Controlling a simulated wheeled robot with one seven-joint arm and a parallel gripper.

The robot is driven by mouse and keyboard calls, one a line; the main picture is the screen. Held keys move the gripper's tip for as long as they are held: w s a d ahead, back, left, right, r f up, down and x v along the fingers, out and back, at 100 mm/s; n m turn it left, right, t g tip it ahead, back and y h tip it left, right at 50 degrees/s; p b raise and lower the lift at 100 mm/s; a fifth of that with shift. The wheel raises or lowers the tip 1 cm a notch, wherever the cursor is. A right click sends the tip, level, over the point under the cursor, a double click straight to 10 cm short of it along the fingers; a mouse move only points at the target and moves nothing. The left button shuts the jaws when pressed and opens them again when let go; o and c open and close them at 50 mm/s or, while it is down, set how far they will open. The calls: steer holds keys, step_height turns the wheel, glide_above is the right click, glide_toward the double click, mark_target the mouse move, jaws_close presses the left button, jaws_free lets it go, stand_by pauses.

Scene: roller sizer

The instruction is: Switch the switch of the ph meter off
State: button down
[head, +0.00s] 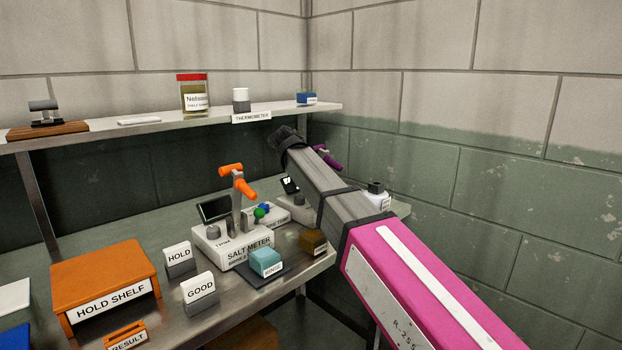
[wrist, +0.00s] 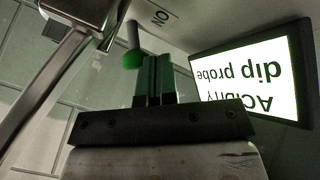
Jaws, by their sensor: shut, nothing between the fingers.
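The ph meter shows only in part in the head view, its white body (head: 298,208) and small dark screen (head: 290,185) partly covered by my arm. In the wrist view its lit screen (wrist: 252,75) reads "Acidity dip probe" upside down. An "ON" label (wrist: 162,17) is on its pale body. A grey switch lever with a green tip (wrist: 132,60) stands near that label. My gripper (wrist: 154,62) is shut and empty, its fingertips just right of the green tip; I cannot tell if they touch. The gripper's fingers are hidden in the head view.
A shelf (head: 160,125) runs above the bench. A metal bar (wrist: 45,85) crosses the wrist view's left.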

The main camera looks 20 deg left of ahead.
steer(key=shift+d, duration=0.1)
steer(key=shift+s+d+r, duration=0.15)
steer(key=shift+d+r, duration=0.1)
steer(key=shift+r, duration=0.85)
stand_by(0.3)
steer(key=shift+f, duration=0.1)
